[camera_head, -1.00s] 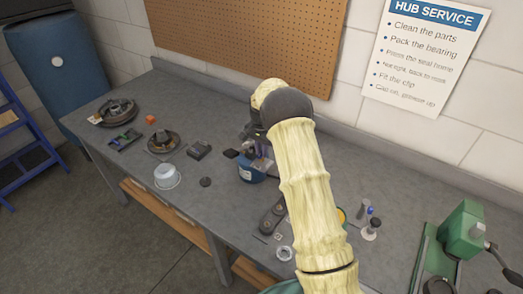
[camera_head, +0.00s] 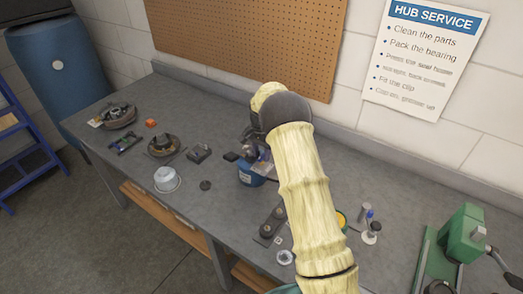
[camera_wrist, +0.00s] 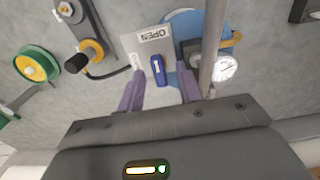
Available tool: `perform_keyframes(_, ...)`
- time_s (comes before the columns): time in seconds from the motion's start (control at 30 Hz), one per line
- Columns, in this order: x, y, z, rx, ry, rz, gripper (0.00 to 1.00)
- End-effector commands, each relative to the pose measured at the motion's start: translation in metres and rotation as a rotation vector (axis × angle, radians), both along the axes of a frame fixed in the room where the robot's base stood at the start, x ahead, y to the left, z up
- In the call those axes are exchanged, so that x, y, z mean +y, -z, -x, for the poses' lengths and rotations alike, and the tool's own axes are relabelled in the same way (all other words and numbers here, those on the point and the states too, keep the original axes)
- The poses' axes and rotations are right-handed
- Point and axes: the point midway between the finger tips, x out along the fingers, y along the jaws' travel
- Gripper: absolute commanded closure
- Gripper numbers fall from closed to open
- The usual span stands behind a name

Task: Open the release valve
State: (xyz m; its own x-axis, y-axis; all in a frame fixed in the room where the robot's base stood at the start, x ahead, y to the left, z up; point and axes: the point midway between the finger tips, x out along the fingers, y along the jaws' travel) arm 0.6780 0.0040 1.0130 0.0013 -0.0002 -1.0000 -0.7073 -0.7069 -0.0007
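The release valve shows in the wrist view as a blue lever (camera_wrist: 158,70) on a light grey plate (camera_wrist: 133,44). An OPEN label (camera_wrist: 153,35), upside down in this view, is on the plate beyond the lever. A second small label beside the lever is too small to read. My gripper (camera_wrist: 161,92) is open, with one purple finger on each side of the lever and visible gaps between. A round blue tank (camera_wrist: 183,22) lies behind the plate; it also shows in the head view (camera_head: 248,177), where my arm hides much of the valve.
A pressure gauge (camera_wrist: 225,68) and a grey rod (camera_wrist: 212,45) stand close right of the valve. A black hose (camera_wrist: 106,74) runs to its left. The bench (camera_head: 215,225) also holds a white tub (camera_head: 166,178), several parts and a green press (camera_head: 463,232).

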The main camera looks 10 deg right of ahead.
Motion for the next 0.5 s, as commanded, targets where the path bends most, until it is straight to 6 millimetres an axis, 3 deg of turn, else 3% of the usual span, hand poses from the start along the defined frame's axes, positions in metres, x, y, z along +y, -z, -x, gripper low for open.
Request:
perform_keyframes(0.27, 0.0, -0.021, -0.001, -0.003, 0.0, 0.0, 0.65)
perform_keyframes(0.5, 0.0, -0.067, -0.001, -0.006, 0.0, 0.0, 0.65)
